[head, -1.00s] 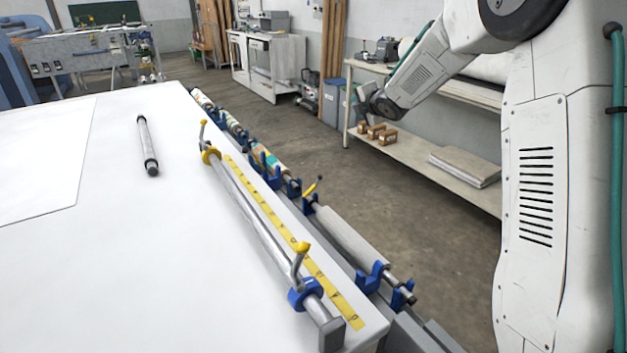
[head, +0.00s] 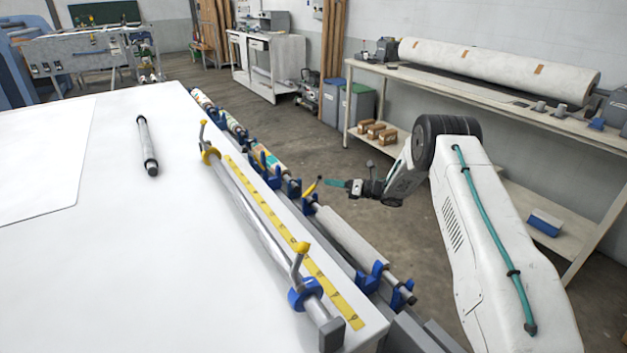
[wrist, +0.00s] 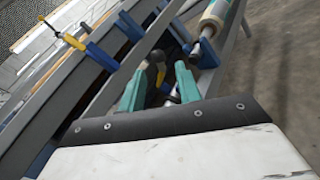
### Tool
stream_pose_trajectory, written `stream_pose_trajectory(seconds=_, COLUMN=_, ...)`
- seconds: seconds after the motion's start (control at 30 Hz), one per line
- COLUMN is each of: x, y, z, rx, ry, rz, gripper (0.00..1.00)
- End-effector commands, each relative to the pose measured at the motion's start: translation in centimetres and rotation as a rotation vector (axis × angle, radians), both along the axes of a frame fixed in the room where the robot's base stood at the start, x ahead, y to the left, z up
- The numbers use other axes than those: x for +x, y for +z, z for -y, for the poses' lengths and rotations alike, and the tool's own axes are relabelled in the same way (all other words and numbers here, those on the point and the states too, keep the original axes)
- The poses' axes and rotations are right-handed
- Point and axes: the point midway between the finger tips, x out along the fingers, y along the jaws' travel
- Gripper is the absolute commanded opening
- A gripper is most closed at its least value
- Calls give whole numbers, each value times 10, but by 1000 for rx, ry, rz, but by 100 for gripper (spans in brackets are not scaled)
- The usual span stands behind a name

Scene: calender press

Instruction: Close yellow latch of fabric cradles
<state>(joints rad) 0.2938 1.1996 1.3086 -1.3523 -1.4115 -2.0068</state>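The yellow latch (head: 310,189) sticks up at a tilt on the blue fabric cradle (head: 309,205) at the near roll's far end. My gripper (head: 332,183) is just to its right at about the same height, its teal fingers pointing left toward it. In the wrist view my gripper (wrist: 160,85) has its two teal fingers apart. The grey-white fabric roll (head: 350,236) lies in the cradles along the table side.
The white table (head: 90,270) carries a long metal bar (head: 250,215) with yellow-tipped levers and a yellow measuring tape (head: 335,297). More cradles with patterned rolls (head: 265,156) run farther along the edge. A shelf bench (head: 480,92) stands behind my arm; open floor (head: 330,150) lies between.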

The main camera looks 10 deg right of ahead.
Motion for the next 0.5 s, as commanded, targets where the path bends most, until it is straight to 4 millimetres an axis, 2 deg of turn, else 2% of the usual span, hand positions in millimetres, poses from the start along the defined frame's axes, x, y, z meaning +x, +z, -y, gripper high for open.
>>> stream_pose_trajectory(seconds=0.3, x=24, y=0, z=-41, rx=0, ry=3, rz=4, gripper=34)
stream_pose_trajectory(seconds=0.5, x=37, y=0, z=-60, rx=0, ry=3, rz=2, gripper=34)
